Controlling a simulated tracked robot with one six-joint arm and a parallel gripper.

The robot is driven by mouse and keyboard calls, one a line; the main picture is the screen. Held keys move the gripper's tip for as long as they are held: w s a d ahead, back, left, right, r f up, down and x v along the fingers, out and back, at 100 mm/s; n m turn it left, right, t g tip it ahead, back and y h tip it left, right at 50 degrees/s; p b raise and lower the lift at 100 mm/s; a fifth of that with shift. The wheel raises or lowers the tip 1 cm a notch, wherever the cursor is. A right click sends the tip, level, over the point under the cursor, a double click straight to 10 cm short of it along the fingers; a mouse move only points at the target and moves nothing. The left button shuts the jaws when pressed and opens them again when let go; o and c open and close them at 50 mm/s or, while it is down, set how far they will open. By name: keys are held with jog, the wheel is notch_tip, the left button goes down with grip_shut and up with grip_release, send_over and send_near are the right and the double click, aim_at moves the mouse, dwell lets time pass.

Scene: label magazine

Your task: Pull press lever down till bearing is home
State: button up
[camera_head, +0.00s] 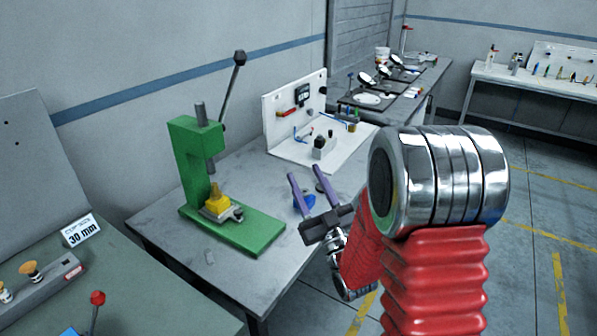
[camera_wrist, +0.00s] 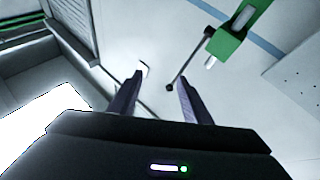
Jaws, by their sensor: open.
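The green press (camera_head: 187,165) stands on the grey bench. Its lever (camera_head: 231,90) rises up and to the right, ending in a dark knob (camera_head: 239,57). The grey ram (camera_head: 202,113) stands above a yellow part (camera_head: 216,202) on the press base. I cannot make out the bearing. My gripper (camera_head: 305,173) is open and empty, right of the press and apart from the lever. In the wrist view, the lever (camera_wrist: 188,60) points down-left, and its knob shows between my fingers (camera_wrist: 160,76), beyond them. The press (camera_wrist: 238,40) is at upper right.
A white panel with small tools (camera_head: 296,107) stands behind on the bench, right of the press. A blue object (camera_head: 304,202) is partly hidden by my fingers. A "30 mm" card (camera_head: 81,231) and a red-knobbed lever (camera_head: 97,298) are on the nearer left bench.

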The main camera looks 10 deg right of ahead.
jog(key=shift+s+d+f, duration=0.15)
jog(key=shift+s+f, duration=0.1)
jog(key=shift+s, duration=0.25)
